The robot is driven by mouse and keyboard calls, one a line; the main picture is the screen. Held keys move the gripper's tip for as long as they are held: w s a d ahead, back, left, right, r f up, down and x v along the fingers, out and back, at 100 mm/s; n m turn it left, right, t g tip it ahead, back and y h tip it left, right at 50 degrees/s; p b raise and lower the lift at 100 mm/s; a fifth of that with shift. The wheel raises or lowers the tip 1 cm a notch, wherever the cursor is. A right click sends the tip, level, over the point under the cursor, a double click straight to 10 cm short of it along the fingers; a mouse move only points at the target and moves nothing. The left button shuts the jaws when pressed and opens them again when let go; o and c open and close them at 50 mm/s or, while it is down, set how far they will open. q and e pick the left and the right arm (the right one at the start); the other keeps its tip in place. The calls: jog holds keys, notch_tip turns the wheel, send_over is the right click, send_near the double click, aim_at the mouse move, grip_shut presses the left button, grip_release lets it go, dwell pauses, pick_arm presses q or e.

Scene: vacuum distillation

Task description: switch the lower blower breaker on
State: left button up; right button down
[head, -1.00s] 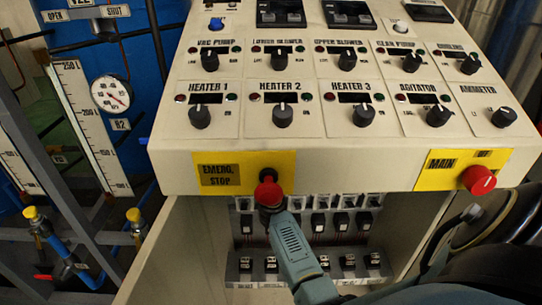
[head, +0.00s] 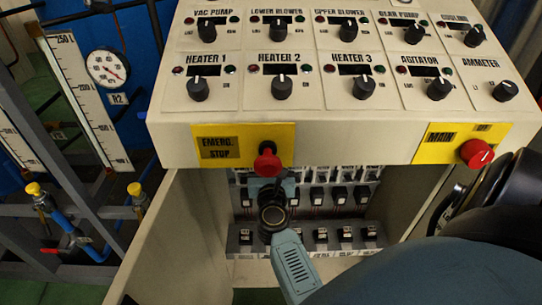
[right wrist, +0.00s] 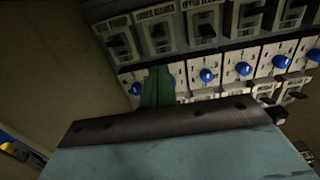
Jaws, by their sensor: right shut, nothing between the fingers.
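The lower blower breaker (right wrist: 160,38) is in the upper row of the right wrist view, under a label reading "LOWER BLOWER". Its lever position is too dark to tell. In the head view my right gripper and wrist hide that part of the cabinet. My right gripper (right wrist: 158,88) is shut and empty, its greenish fingers pointing at the breaker panel just below the labelled breaker. I cannot tell whether it touches the panel. In the head view my right gripper (head: 267,192) reaches into the open cabinet below the emergency stop. My left gripper is not in view.
A blue knob (right wrist: 207,75) sits in a row beside the fingers, with other breakers close by. The red emergency stop button (head: 267,161) juts out just above my right wrist. The red main button (head: 476,153) is at right. An open cabinet door (head: 172,235) stands at left.

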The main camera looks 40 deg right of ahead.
jog(key=shift+v, duration=0.8)
jog(key=s+a+f+n+y, duration=0.1)
jog(key=a+f+n+y, duration=0.45)
jog(key=f+n, duration=0.55)
jog(key=s+a+f+n+y, duration=0.2)
jog(key=a+f+n+y, duration=0.2)
jog(key=a+f+n, duration=0.5)
jog(key=s+a+f+n+g+y, duration=0.25)
jog(key=s+f+n, duration=0.55)
jog(key=f, duration=0.4)
jog(key=s+d+f+n+g, duration=0.1)
jog(key=s+f+n+g, duration=0.2)
jog(key=s, duration=0.7)
jog(key=s+d+f+n+g, duration=0.2)
jog(key=s+f+n+g, duration=0.2)
jog(key=s+n, duration=0.5)
jog(key=s+d+f+n+g, duration=0.2)
jog(key=s+f+n, duration=0.4)
jog(key=s, duration=0.5)
jog(key=shift+d+f+n+g, duration=0.3)
jog(key=shift+f+g, duration=0.45)
jog(key=shift+f, duration=0.15)
